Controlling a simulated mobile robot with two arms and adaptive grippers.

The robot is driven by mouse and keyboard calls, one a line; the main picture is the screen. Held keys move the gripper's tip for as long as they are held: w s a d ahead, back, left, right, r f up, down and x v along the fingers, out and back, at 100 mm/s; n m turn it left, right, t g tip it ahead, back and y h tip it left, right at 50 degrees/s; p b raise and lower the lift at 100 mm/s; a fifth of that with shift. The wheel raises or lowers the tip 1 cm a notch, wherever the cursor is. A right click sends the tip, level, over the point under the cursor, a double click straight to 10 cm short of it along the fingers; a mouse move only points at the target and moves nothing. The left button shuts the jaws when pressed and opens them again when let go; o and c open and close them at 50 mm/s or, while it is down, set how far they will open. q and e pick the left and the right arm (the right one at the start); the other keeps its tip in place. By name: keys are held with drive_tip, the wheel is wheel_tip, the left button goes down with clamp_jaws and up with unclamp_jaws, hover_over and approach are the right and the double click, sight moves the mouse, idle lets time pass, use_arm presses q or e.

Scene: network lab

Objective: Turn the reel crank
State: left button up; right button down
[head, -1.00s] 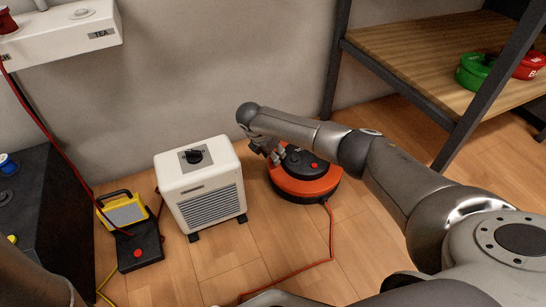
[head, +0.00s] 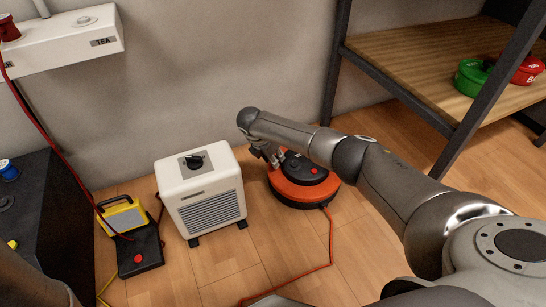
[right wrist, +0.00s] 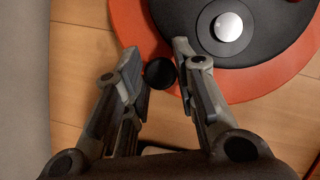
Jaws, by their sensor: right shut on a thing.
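The orange and black reel (head: 300,192) sits on the floor by the wall, right of the white heater. Its dark top and orange rim also show in the right wrist view (right wrist: 264,90), with a silver hub (right wrist: 228,27). My right gripper (head: 267,153) is at the reel's left side. In the right wrist view its fingers (right wrist: 157,60) stand either side of the round black crank knob (right wrist: 160,74) and are shut on it. The arm partly hides the crank in the head view. My left gripper is out of view.
The white heater (head: 204,208) stands close left of the reel. A yellow lamp (head: 124,216) and a black box with a red button (head: 138,256) are further left. A red cord (head: 331,240) runs along the floor. A shelf (head: 420,55) stands at the right.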

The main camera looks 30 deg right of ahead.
drive_tip(key=shift+w+d, duration=0.2)
drive_tip(key=shift+w, duration=0.15)
drive_tip(key=c, duration=1.5)
unclamp_jaws()
drive_tip(key=v, duration=1.2)
